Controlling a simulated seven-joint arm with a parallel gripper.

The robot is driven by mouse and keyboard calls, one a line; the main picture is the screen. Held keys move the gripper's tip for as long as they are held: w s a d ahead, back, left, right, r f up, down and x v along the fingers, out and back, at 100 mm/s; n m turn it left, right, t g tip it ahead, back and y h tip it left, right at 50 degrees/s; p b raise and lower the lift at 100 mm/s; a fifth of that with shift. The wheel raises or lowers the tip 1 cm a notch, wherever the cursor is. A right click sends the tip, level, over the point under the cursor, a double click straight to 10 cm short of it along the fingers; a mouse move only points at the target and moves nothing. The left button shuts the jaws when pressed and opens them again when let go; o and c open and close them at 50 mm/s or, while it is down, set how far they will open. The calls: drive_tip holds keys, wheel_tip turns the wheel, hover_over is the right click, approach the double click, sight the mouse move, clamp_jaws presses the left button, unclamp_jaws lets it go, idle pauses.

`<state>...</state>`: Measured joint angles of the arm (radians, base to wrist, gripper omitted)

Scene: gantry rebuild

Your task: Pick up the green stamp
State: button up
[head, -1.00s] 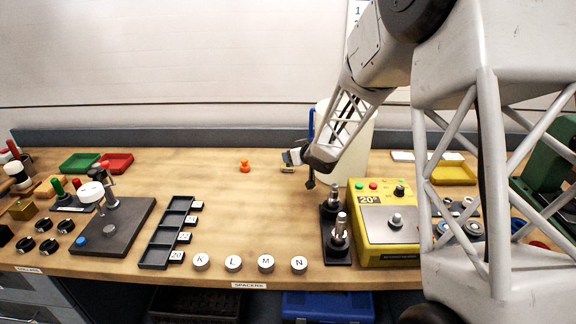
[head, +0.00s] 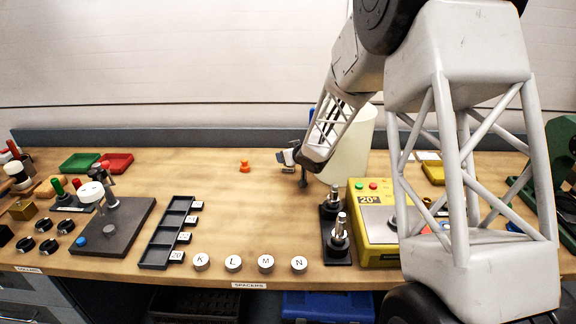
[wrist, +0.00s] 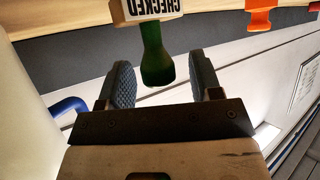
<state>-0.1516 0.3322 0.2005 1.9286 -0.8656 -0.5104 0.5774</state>
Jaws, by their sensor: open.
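The green stamp (wrist: 157,55) shows in the wrist view, with a green handle and a block reading "CHECKED". My gripper (wrist: 166,72) is open, with one dark ridged finger on each side of the handle's end and a visible gap on both sides. In the head view my gripper (head: 284,157) is low over the back middle of the bench, and the stamp there is mostly hidden by it or too small to make out.
An orange figure (head: 244,166) stands to the left of my gripper. A white cylinder (head: 350,145) stands close on the right. Spindles on a black base (head: 338,250) and a yellow machine (head: 372,250) are in front right. The bench (head: 255,215) is clear in the middle.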

drive_tip(key=c, duration=1)
drive_tip(key=shift+o, duration=0.2)
drive_tip(key=shift+r, duration=0.1)
drive_tip(key=shift+r, duration=0.7)
wheel_tip(320, 180, up, 2)
drive_tip(key=shift+r, duration=0.15)
drive_tip(key=s+d, duration=0.1)
drive_tip(key=s, duration=0.6)
drive_tip(key=s+d+r, duration=0.1)
drive_tip(key=s+d, duration=0.1)
drive_tip(key=s, duration=0.6)
drive_tip(key=shift+s+d, duration=0.25)
drive_tip(key=shift+s, duration=0.05)
drive_tip(key=shift+r, duration=0.2)
